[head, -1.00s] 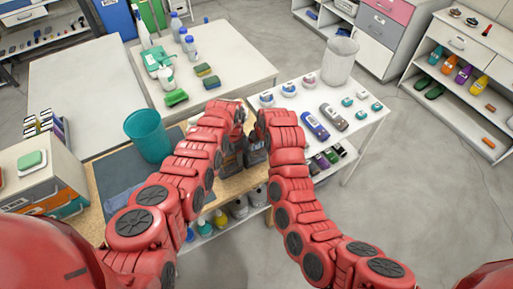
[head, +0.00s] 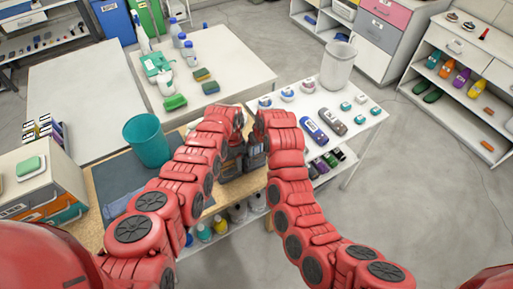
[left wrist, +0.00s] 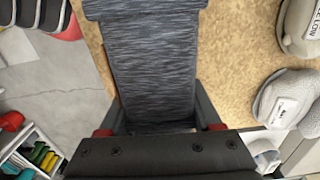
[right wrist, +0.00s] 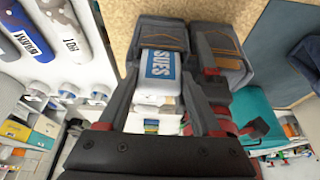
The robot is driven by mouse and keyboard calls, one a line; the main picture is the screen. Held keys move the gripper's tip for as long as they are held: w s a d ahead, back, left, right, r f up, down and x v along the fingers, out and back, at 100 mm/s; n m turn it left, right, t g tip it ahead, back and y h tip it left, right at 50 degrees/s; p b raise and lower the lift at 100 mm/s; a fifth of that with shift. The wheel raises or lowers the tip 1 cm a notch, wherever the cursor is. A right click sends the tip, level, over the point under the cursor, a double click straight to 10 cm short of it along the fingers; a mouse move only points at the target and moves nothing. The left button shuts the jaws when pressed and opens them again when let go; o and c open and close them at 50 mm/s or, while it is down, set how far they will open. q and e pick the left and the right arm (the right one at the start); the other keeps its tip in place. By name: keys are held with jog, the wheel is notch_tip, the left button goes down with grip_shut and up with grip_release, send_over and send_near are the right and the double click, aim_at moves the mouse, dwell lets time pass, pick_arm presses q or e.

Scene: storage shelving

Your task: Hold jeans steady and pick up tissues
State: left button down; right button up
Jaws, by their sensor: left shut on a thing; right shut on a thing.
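Dark blue-grey folded jeans (left wrist: 150,65) fill the middle of the left wrist view, between the fingers of my left gripper (left wrist: 160,122), which is shut on them. A white tissue pack with a blue label reading "SUES" (right wrist: 160,66) is between the fingers of my right gripper (right wrist: 172,62), which is shut on it. In the head view, my left gripper (head: 232,166) and right gripper (head: 257,157) are side by side at the wooden table's right end. My arms hide most of the held things there.
A teal bin (head: 147,142) stands on the wooden table (head: 105,183), left of my arms. A white table (head: 357,112) with bottles and small jars is close on the right. Open floor (head: 400,190) is at right.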

notch_tip(320, 180, up, 8)
jog(key=shift+r, duration=0.2)
pick_arm(q)
grip_release()
